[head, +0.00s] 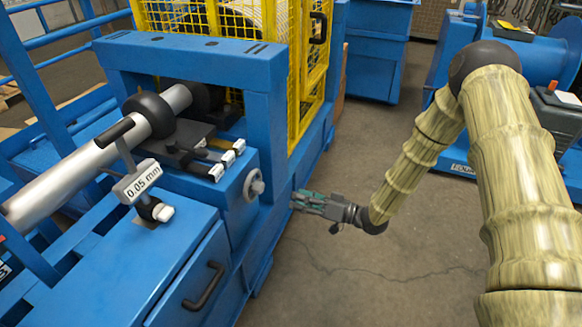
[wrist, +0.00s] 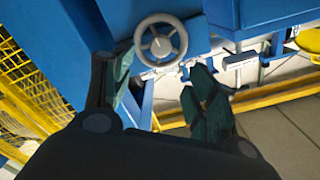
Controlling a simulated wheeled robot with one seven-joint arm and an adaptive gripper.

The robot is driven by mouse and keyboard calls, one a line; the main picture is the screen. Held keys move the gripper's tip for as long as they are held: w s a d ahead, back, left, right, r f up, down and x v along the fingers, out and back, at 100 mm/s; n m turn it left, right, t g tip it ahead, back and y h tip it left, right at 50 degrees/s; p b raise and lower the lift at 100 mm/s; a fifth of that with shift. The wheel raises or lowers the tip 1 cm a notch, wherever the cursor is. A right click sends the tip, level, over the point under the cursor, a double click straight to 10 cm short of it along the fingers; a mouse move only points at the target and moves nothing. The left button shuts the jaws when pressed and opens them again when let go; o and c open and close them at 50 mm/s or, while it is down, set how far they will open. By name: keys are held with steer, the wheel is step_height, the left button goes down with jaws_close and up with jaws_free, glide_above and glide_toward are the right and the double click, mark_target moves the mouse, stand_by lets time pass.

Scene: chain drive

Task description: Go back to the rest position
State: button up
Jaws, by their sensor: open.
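My gripper (head: 304,202) is at the end of my arm, over the floor to the right of the blue machine (head: 180,62). Its green fingers point left toward the machine's side, near the grey handwheel (head: 254,187) but apart from it in the head view. In the wrist view, my gripper (wrist: 158,92) has its two fingers spread with nothing between them. The handwheel (wrist: 160,42) shows beyond the fingers there, on the blue machine face. My arm comes down from the right of the head view.
A yellow mesh guard (head: 240,25) stands behind. A blue cabinet (head: 376,50) is at the back. Bare floor (head: 400,265) lies below and around my gripper.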

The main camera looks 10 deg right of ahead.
steer(key=s+d+f+m+g+h, duration=0.15)
steer(key=s+f+m+h, duration=0.25)
steer(key=s+f+h, duration=1)
steer(key=s+d+f+m+g+y, duration=0.15)
steer(key=s+f, duration=0.25)
steer(key=s, duration=0.4)
steer(key=s+d+f+n+g, duration=0.1)
steer(key=s+d+f+g, duration=0.2)
steer(key=s, duration=0.4)
steer(key=s+d+g+h, duration=0.3)
steer(key=s, duration=1)
step_height(320, 180, up, 15)
steer(key=p, duration=1.6)
steer(key=shift+w+m, duration=0.15)
steer(key=shift+m, duration=0.3)
steer(key=shift+d, duration=0.1)
